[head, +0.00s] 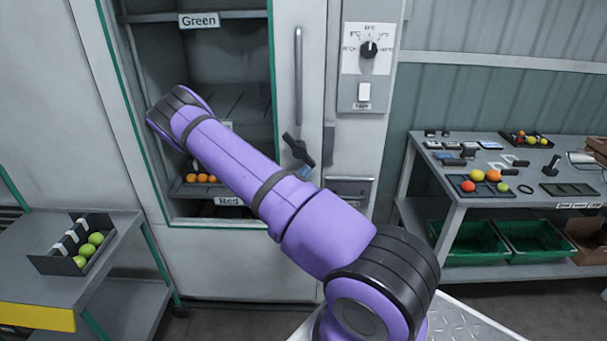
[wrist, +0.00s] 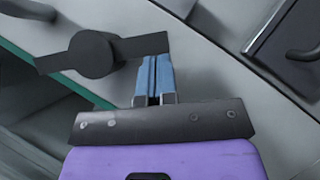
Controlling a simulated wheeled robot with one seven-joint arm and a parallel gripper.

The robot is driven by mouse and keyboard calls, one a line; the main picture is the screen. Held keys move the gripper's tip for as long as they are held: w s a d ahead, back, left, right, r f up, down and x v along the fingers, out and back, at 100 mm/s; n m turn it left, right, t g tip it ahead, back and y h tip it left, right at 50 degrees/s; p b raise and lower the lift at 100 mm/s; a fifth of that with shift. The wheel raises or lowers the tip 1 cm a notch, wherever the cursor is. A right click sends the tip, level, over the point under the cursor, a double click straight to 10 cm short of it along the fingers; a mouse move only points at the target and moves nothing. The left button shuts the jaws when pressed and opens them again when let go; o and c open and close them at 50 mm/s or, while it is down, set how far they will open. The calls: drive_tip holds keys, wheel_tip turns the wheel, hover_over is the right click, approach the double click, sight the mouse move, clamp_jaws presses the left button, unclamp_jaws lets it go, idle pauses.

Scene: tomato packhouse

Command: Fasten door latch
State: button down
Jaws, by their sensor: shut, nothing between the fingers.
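The door latch (head: 298,150) is a dark turning bar on a round hub, set on the pale door frame right of the cabinet window. It stands at a slant in the head view. In the wrist view the latch (wrist: 95,54) crosses the upper left, its right end at my gripper's fingertips. My gripper (wrist: 155,72) has its blue fingers together with nothing between them. They are against or very close to the bar's right end; I cannot tell whether they touch. In the head view only the gripper's blue fingertips (head: 304,172) show; my forearm hides the rest.
A long vertical door handle (head: 298,75) is above the latch. A control panel with a dial (head: 368,50) is to the right. A bench (head: 455,190) with tomatoes and trays stands at right, a cart (head: 50,270) with a crate at left.

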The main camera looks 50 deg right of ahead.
drive_tip(key=shift+s+d+r+n+t, duration=0.1)
drive_tip(key=shift+s+d+n+t, duration=0.2)
drive_tip(key=shift+n+t, duration=0.45)
drive_tip(key=shift+s+d+r+n+t+y, duration=0.3)
drive_tip(key=shift+s+d+r+n+t, duration=0.25)
drive_tip(key=shift+n+t, duration=1.25)
drive_tip(key=shift+s+d+r+n+t+y, duration=0.3)
drive_tip(key=shift+s+r+n+t, duration=0.55)
drive_tip(key=shift+n, duration=1.8)
drive_tip(key=shift+s+d+r+n+t+y, duration=0.15)
drive_tip(key=shift+d+r+n+t+y, duration=0.25)
drive_tip(key=shift+n+t, duration=1.5)
drive_tip(key=shift+r+n+g, duration=0.2)
drive_tip(key=shift+n+g, duration=0.1)
